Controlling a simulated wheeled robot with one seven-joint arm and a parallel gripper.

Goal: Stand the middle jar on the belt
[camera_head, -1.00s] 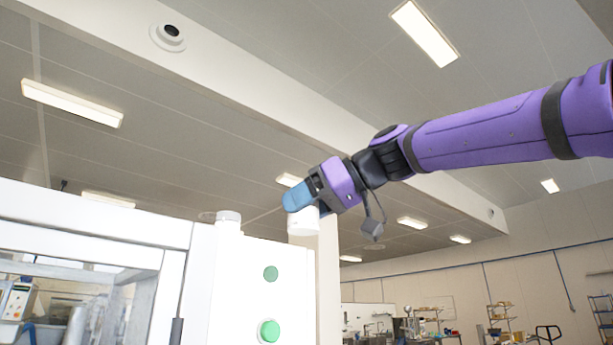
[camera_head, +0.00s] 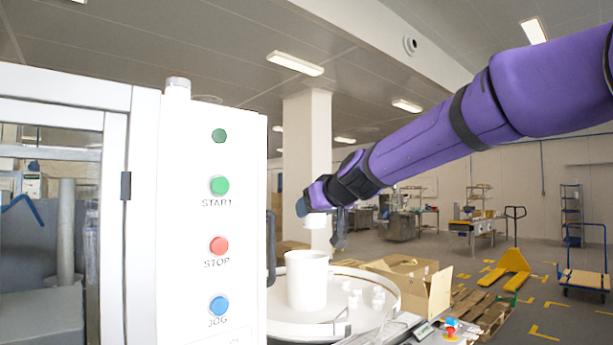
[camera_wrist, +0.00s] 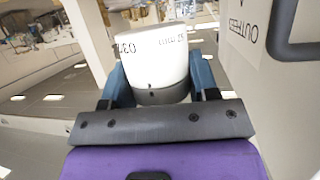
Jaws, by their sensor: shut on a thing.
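My gripper (camera_head: 306,209) is shut on a white jar (camera_head: 316,221), which hangs mostly behind the fingers in the head view. In the wrist view the jar (camera_wrist: 155,58) sits between the two blue fingers of my gripper (camera_wrist: 158,88). It shows dark printed marks and a grey band at the finger end. In the head view the jar is in the air above a round white table. I cannot make out the belt for certain, nor tell from its print which jar this is.
The round table (camera_head: 385,283) carries a large white cylinder (camera_head: 307,280) and several small white pieces. A white cabinet with START, STOP and JOG buttons (camera_head: 218,245) stands close on the left. An OUTFEED panel (camera_wrist: 243,40) is near my gripper. Cardboard boxes (camera_head: 430,290) lie behind.

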